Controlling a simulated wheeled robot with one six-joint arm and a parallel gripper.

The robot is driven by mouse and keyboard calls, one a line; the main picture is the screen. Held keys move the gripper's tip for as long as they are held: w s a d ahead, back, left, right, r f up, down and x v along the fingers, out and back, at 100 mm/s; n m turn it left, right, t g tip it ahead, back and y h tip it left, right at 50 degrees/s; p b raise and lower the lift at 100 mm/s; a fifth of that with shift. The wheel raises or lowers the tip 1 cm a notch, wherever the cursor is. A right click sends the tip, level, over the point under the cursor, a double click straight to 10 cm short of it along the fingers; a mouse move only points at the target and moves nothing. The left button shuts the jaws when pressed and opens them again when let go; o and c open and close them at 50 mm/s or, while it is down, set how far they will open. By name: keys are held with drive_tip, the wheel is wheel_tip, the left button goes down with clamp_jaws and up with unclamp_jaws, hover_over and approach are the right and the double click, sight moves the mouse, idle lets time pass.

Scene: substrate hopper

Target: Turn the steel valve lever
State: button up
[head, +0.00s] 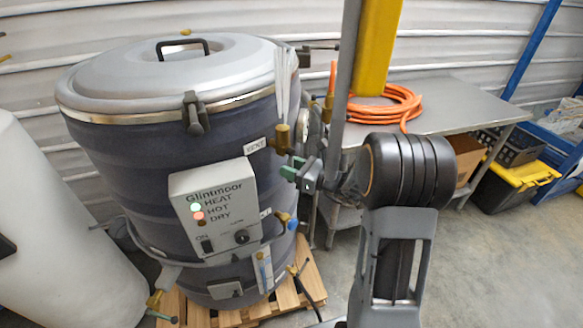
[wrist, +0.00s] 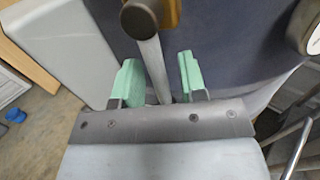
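The steel valve lever (wrist: 152,62) is a flat grey bar in the wrist view. It runs from a round pivot end at the brass valve (wrist: 168,12) down between my fingers. My gripper (wrist: 160,80) has two pale green fingers, one on each side of the lever, with a visible gap on the right, so it is open around the lever. In the head view my gripper (head: 298,170) is beside the dark drum, just below the brass valve (head: 282,139). The lever is mostly hidden there.
The dark drum (head: 120,165) has a grey lid and a control box (head: 222,207). It stands on a wooden pallet (head: 308,285). A steel table (head: 455,110) with an orange hose (head: 400,104) is behind my arm. A white tank (head: 50,230) is at the left.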

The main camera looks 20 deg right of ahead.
drive_tip(key=shift+c, duration=0.4)
clamp_jaws()
